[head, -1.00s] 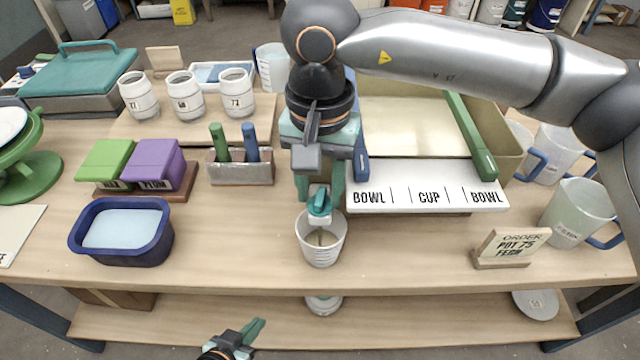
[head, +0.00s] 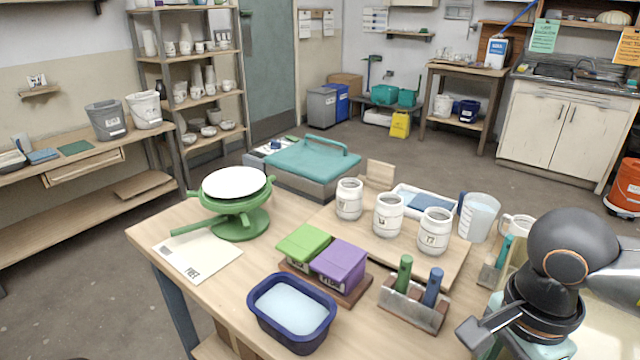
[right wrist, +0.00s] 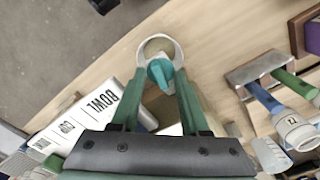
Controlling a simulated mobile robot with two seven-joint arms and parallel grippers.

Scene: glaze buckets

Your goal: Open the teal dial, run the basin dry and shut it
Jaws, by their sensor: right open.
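The teal dial (right wrist: 160,74) shows in the right wrist view, between the two green fingers of my right gripper (right wrist: 157,92). The fingers are apart, one on each side of it; I cannot tell whether they touch it. The pale rim of a cup (right wrist: 158,42) shows around and beyond the dial. In the head view only the wrist of the right arm shows at the lower right; its fingertips are out of frame. A strip of a large cream basin (head: 610,335) shows at the lower right, mostly hidden by my arm. My left gripper is in neither current view.
A navy tub (head: 262,326) of pale liquid stands near the front edge. Green (head: 303,243) and purple (head: 340,262) boxes, a tool holder (head: 412,312), white jars (head: 388,215) and a green stand (head: 240,222) crowd the table. The label board (right wrist: 97,108) lies beside the dial.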

